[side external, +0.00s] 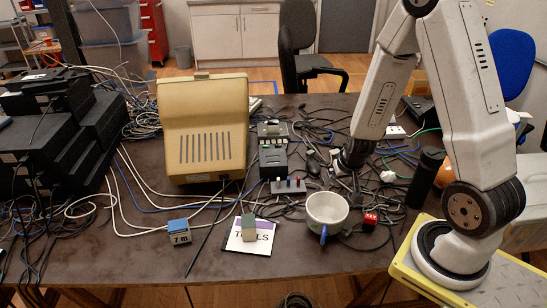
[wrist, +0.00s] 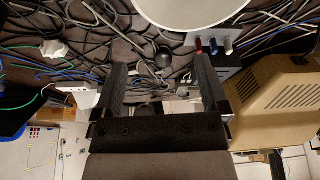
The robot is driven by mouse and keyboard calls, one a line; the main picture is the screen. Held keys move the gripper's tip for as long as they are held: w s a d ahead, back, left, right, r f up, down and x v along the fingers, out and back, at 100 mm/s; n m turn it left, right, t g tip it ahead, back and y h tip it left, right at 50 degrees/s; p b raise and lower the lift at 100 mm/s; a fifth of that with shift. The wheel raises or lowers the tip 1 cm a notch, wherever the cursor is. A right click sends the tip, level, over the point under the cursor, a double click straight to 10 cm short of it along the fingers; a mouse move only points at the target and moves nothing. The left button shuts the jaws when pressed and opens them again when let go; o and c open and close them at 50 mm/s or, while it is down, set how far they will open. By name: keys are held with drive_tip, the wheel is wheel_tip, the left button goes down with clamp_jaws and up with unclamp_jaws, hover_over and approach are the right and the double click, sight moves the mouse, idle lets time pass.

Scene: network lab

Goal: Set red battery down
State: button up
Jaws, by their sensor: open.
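A small red battery (side external: 370,221) stands on the dark table in the side external view, just right of the mug. I do not make it out in the wrist view. My gripper (side external: 348,172) points down behind the mug and battery, up and to the left of the battery in the picture. In the wrist view my gripper (wrist: 160,62) has its two dark fingers spread wide, with nothing held between them. Cables and a small dark round object (wrist: 163,59) show beyond the gap.
A white mug (side external: 322,206) with a blue handle stands close to the battery. A grey block (side external: 249,229) sits on a TOOLS card (side external: 262,248), with a blue block (side external: 180,238) farther left. Loose cables cover the back; a black cylinder (side external: 424,178) stands right. The front edge is clear.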

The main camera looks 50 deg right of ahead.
drive_tip(key=w+a+r+n+t+y, duration=0.1)
drive_tip(key=w+a+r+n+y, duration=0.1)
drive_tip(key=w+a+r+n, duration=0.5)
drive_tip(key=shift+w+a+r, duration=0.45)
drive_tip(key=shift+w+a, duration=0.3)
drive_tip(key=shift+a, duration=0.8)
